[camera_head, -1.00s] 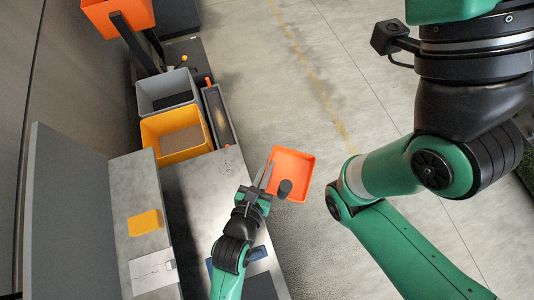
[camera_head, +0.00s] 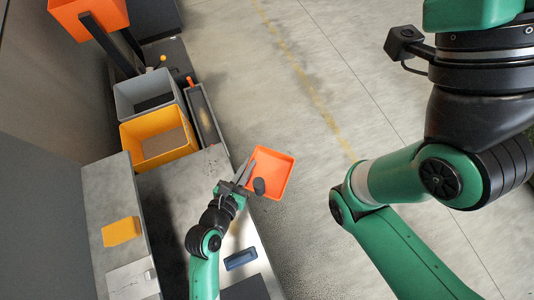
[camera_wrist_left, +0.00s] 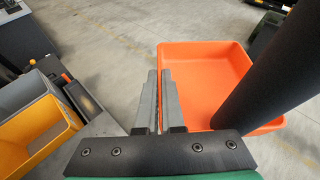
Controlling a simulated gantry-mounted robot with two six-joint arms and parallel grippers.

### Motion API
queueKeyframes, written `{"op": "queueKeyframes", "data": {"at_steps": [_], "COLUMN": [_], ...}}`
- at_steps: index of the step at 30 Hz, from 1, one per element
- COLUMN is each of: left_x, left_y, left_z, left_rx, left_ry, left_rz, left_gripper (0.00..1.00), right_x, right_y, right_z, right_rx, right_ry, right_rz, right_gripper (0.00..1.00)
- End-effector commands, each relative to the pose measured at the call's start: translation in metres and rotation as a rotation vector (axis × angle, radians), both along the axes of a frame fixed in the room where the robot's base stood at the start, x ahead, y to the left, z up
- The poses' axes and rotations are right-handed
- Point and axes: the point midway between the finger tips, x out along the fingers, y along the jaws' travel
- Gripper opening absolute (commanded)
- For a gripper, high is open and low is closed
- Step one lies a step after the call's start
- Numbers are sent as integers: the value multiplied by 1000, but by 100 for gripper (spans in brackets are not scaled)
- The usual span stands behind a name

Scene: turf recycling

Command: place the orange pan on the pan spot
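The orange pan (camera_head: 278,165) is a shallow square tray with a dark upright post (camera_head: 259,186). My left gripper (camera_head: 246,172) meets its left rim and looks shut on it, holding the pan out past the bench's right edge, over the floor. In the left wrist view the two grey fingers (camera_wrist_left: 165,102) are close together at the near left wall of the pan (camera_wrist_left: 205,75); the dark post (camera_wrist_left: 270,75) hides part of the right side. My right gripper is out of view; only the right arm shows. I cannot make out a marked pan spot.
A grey bench (camera_head: 185,183) holds a blue tool (camera_head: 240,259) and a dark patch (camera_head: 245,290). A yellow bin (camera_head: 160,150), a grey bin (camera_head: 150,95) and a narrow tray (camera_head: 203,115) stand beyond. A yellow block (camera_head: 121,232) lies on the left ledge. Open floor lies right.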

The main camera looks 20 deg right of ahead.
Motion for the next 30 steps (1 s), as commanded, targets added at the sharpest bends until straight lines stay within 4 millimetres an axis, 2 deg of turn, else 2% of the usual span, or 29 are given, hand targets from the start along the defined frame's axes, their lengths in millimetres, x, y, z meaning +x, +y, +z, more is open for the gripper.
{"op": "queueKeyframes", "data": {"at_steps": [1, 5, 9, 14, 18, 21, 24, 27, 30], "left_x": [6, 21, 31, 31, 21, 13, 6, 1, -1], "left_y": [16, 66, 130, 204, 265, 300, 325, 341, 348], "left_z": [-23, -68, -119, -175, -220, -241, -253, -259, -260], "left_rx": [0, -1, -1, -2, -2, -2, -3, -2, -2], "left_ry": [1, 5, 4, 4, 4, 1, 1, 0, 0], "left_rz": [35, 140, 281, 450, 593, 673, 732, 767, 783], "left_gripper": [0, 0, 0, 0, 0, 0, 0, 0, 0], "right_x": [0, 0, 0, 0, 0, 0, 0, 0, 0], "right_y": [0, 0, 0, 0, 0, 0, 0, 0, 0], "right_z": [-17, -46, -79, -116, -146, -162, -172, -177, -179], "right_rx": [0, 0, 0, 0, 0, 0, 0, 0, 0], "right_ry": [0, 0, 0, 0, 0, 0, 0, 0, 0], "right_rz": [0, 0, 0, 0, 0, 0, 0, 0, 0], "right_gripper": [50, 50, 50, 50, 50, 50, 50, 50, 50]}}
